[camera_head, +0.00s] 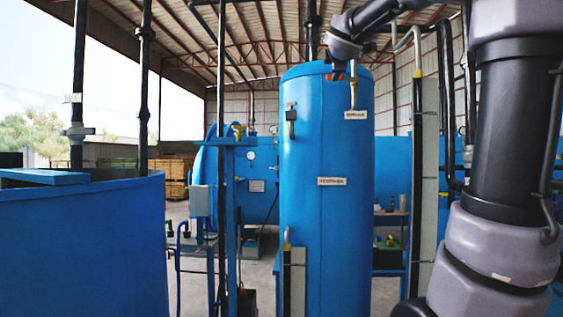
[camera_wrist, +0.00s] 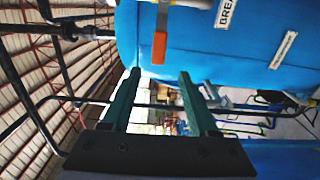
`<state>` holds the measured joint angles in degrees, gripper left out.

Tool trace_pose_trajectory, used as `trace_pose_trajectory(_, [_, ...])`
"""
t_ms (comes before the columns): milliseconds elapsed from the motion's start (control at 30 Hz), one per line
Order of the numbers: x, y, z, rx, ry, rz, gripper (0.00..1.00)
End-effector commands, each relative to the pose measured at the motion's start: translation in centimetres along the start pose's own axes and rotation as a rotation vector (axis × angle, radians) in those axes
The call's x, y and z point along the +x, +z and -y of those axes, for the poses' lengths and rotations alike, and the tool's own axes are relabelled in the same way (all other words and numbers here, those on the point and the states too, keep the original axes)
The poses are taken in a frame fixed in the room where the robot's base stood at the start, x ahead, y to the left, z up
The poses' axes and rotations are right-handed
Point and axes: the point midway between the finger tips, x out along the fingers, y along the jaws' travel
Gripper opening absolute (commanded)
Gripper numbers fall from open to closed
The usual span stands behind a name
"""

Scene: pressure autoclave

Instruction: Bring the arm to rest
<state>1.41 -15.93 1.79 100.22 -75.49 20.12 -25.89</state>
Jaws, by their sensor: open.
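My arm (camera_head: 508,140) rises along the right side of the head view and bends over to the top of a tall blue tank (camera_head: 325,230). My gripper (camera_wrist: 158,73) shows in the wrist view as two dark green fingers, spread apart with nothing between them. The tank (camera_wrist: 205,55) fills the upper middle of that view. A lever with an orange grip (camera_wrist: 159,48) hangs in front of the tank, just beyond the fingertips and apart from them. In the head view I cannot make out the fingers near the tank's top.
A blue vat (camera_head: 80,245) stands at the left. Dark vertical pipes (camera_head: 221,150) stand between it and the tank. A pipe with a grey board (camera_head: 424,190) stands right of the tank. A horizontal blue vessel (camera_head: 262,180) lies behind. Some open floor (camera_head: 258,275) shows between them.

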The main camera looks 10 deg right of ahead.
Motion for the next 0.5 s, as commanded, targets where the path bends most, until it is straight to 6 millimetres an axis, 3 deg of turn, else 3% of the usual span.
trace_pose_trajectory(133, [-0.5, 0.3, 0.8, 0.044, -0.019, 0.007, 0.60])
trace_pose_trajectory(233, [-2.1, 1.2, 3.7, 0.198, -0.091, 0.036, 0.60])
trace_pose_trajectory(367, [-6.3, 2.6, 11.0, 0.545, -0.263, 0.120, 0.60])
trace_pose_trajectory(500, [-12.3, 2.8, 20.2, 0.945, -0.484, 0.253, 0.60])
